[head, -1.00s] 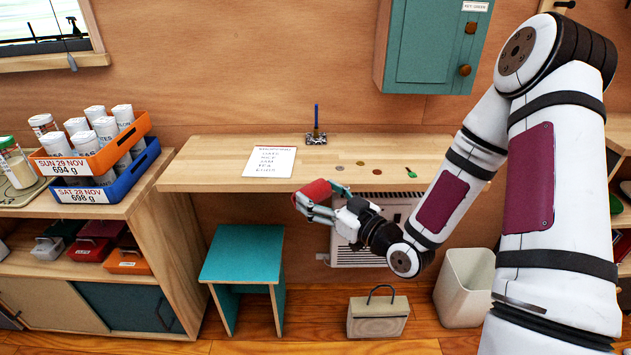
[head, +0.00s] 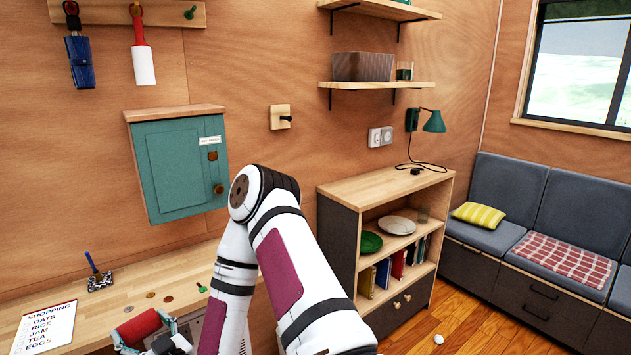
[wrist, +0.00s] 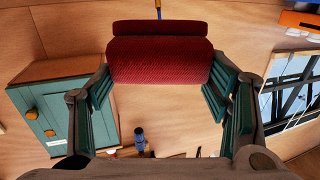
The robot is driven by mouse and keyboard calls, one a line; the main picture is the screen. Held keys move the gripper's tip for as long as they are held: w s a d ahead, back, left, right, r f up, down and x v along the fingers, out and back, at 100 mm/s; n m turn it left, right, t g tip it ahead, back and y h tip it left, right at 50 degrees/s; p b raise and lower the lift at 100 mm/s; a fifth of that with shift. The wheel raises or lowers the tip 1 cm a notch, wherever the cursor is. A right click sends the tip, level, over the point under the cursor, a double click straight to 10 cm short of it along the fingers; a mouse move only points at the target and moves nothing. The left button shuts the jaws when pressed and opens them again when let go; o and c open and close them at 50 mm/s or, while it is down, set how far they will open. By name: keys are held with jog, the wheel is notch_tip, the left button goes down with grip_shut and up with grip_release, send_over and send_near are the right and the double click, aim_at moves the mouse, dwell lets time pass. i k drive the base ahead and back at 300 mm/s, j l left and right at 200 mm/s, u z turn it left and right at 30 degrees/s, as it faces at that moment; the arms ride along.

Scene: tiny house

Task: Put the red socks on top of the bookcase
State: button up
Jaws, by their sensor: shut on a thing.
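The red socks (head: 137,328), a rolled bundle, are held by my gripper (head: 147,338) at the lower left of the head view, by the wall desk. In the wrist view the red socks (wrist: 160,60) sit between the two green fingers of my gripper (wrist: 160,82), which is shut on them. The bookcase (head: 385,183) stands right of my arm in the head view. My gripper is well to the left of the bookcase. My arm hides part of the bookcase's left side.
The bookcase shelves hold a green bowl (head: 369,243), a pale plate (head: 397,225) and several books. A wall shelf (head: 375,86) hangs above the bookcase. A teal key cabinet (head: 178,168) is on the wall left of my arm. A grey bench (head: 480,250) stands at the right.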

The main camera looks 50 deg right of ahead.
aim_at(393, 180)
jog(key=k+l, duration=0.1)
jog(key=l, duration=0.3)
jog(key=k+l, duration=0.15)
jog(key=l, duration=0.25)
jog(key=k+l, duration=0.1)
jog(key=l, duration=0.3)
jog(key=k+l, duration=0.1)
jog(key=l, duration=0.3)
jog(key=k+l, duration=0.1)
jog(key=l, duration=0.3)
